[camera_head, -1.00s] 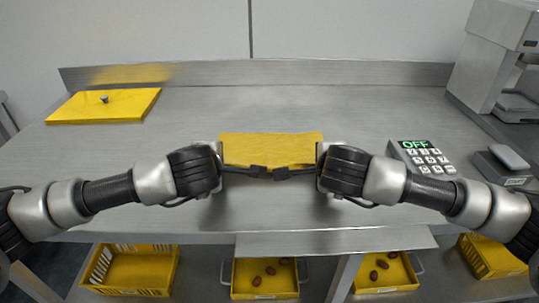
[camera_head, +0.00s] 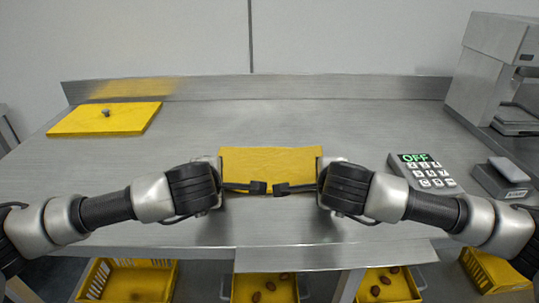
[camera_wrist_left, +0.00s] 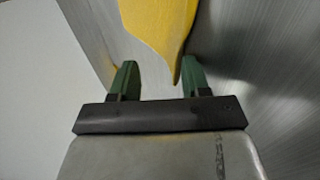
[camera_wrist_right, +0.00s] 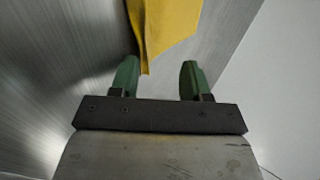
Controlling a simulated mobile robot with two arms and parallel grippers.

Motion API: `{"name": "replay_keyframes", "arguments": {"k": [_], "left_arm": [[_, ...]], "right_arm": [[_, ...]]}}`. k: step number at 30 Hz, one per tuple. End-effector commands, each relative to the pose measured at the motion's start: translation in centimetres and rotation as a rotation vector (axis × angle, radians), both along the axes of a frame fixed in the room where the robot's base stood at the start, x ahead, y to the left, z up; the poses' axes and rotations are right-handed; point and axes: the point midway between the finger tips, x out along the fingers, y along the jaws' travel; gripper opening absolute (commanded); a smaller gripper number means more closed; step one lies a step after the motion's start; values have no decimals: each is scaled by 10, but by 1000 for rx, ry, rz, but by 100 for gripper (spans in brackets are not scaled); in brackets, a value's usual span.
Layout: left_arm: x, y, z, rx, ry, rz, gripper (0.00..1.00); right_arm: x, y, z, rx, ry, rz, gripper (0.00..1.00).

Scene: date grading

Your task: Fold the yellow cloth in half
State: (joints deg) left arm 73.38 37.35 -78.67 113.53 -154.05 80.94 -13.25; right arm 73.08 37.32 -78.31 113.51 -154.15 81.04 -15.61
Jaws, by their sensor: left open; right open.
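The yellow cloth (camera_head: 270,166) lies as a wide rectangle in the middle of the steel table, its near edge partly hidden by my gripper parts. My left gripper (camera_head: 240,187) is at the cloth's near left side, open. In the left wrist view a corner of the cloth (camera_wrist_left: 163,25) hangs between the two green fingertips (camera_wrist_left: 157,80), closer to the right one. My right gripper (camera_head: 296,188) is at the near right side, open. In the right wrist view a cloth corner (camera_wrist_right: 165,25) reaches between the fingertips (camera_wrist_right: 158,80), closer to the left one.
A yellow lid with a knob (camera_head: 105,119) lies at the back left. A keypad reading OFF (camera_head: 425,171), a grey block (camera_head: 500,178) and a large machine (camera_head: 492,60) stand on the right. Yellow crates (camera_head: 128,280) sit below the front edge. The table behind the cloth is clear.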

Motion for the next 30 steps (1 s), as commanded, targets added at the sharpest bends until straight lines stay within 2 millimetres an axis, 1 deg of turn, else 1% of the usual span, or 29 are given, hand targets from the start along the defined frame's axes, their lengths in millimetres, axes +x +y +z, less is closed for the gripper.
{"name": "replay_keyframes", "arguments": {"k": [3,5,16,21,30], "left_arm": [[-7,0,20,-2,-5,-1,47],[-11,0,28,-1,-4,-1,47],[-48,0,73,-1,-4,0,47],[-57,0,83,0,-2,0,47],[-57,0,86,0,-1,0,47]], "right_arm": [[-7,0,19,1,-5,1,47],[-11,0,28,1,-5,2,47],[-48,0,73,1,-5,2,47],[-57,0,83,1,-3,1,47],[-57,0,86,0,-2,0,47]]}}
